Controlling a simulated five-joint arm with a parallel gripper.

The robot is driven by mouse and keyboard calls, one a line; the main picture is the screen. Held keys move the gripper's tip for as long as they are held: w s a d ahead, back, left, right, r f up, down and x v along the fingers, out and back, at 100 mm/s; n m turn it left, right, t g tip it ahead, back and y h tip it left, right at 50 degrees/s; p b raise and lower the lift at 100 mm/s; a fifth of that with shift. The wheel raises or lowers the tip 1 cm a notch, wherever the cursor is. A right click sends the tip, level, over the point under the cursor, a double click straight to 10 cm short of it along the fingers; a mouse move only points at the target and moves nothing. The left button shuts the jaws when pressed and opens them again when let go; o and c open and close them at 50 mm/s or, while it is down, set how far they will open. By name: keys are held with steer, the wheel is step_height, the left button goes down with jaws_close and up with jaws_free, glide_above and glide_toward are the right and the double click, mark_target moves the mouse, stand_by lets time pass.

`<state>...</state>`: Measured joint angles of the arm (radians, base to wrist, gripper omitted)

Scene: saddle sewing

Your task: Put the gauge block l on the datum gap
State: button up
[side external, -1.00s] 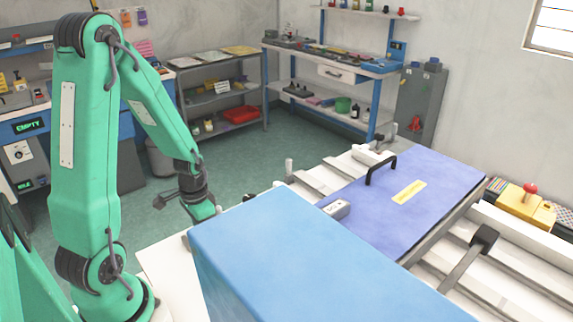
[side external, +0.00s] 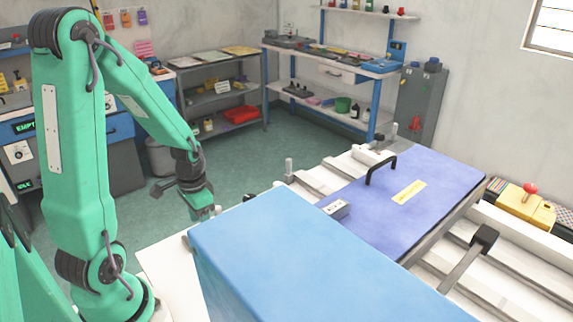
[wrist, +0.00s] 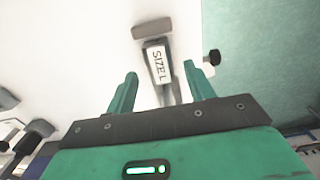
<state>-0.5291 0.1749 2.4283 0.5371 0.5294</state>
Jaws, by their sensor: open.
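The gauge block l (wrist: 157,62), with a white face reading "SIZE L", lies on a pale surface in the wrist view. My gripper (wrist: 160,73) is open, with one green finger on each side of the block's near part. I see space between the fingers and the block, and cannot tell the height between them. In the side external view my gripper (side external: 207,210) is low behind the large blue box, which hides the block. I cannot make out the datum gap for sure in either view.
The large blue box (side external: 300,245) stands right of my gripper. Beyond it are a purple plate with a black handle (side external: 380,170) and a small grey marked box (side external: 337,208). In the wrist view, a grey-brown bar (wrist: 152,27) lies past the block and a dark knob (wrist: 212,58) to the right.

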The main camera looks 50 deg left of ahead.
step_height(320, 180, up, 9)
stand_by(0.6)
steer(key=shift+r, duration=0.1)
stand_by(0.4)
steer(key=s+d+r+t, duration=0.2)
steer(key=d+r+t, duration=0.3)
steer(key=d+r, duration=0.6)
steer(key=shift+s+d+r+t, duration=0.2)
steer(key=shift+d+r+t, duration=0.1)
steer(key=shift+d, duration=1.45)
